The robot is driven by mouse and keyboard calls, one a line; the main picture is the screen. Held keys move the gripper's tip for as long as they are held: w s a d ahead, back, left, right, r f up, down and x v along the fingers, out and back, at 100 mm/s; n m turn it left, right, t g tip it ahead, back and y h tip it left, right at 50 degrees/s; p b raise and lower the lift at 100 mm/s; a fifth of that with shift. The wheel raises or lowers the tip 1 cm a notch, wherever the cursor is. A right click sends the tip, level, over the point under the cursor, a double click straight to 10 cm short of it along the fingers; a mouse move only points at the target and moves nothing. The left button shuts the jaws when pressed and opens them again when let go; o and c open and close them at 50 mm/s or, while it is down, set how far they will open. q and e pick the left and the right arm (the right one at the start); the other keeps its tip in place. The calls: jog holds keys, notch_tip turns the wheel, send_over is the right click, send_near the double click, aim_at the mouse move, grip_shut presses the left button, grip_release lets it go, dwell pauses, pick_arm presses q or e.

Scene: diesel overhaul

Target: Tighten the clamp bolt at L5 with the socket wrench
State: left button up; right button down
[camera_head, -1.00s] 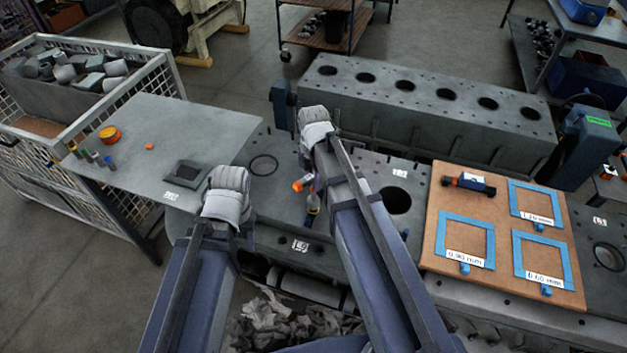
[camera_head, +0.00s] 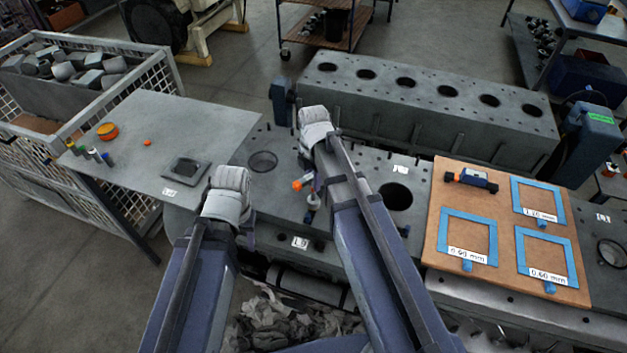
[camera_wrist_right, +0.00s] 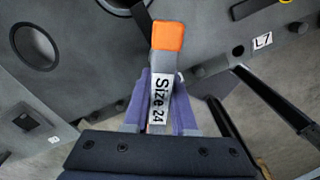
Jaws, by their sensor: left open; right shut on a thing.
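My right gripper (camera_head: 309,182) is shut on the socket wrench, whose orange end (camera_head: 299,185) shows beside my wrist, low over the grey engine block (camera_head: 285,215). In the right wrist view the wrench's label (camera_wrist_right: 160,97) reads "Size 24", and it lies between my purple fingers. Its socket end is hidden. A white label (camera_head: 299,243) on the block's near side is too blurred to tell L5 from another number. The clamp bolt cannot be made out. My left gripper (camera_head: 247,238) is largely hidden by its wrist, above the block's left end, and holds nothing visible.
A brown board (camera_head: 446,215) with blue frames lies on the right. The cylinder block (camera_head: 430,115) is behind. A label L7 (camera_wrist_right: 262,41) shows in the wrist view.

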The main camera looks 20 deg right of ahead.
jog(key=m, duration=0.9)
jog(key=shift+m, duration=0.3)
jog(key=m, duration=0.8)
jog(key=shift+f, duration=0.1)
jog(key=m, duration=1.5)
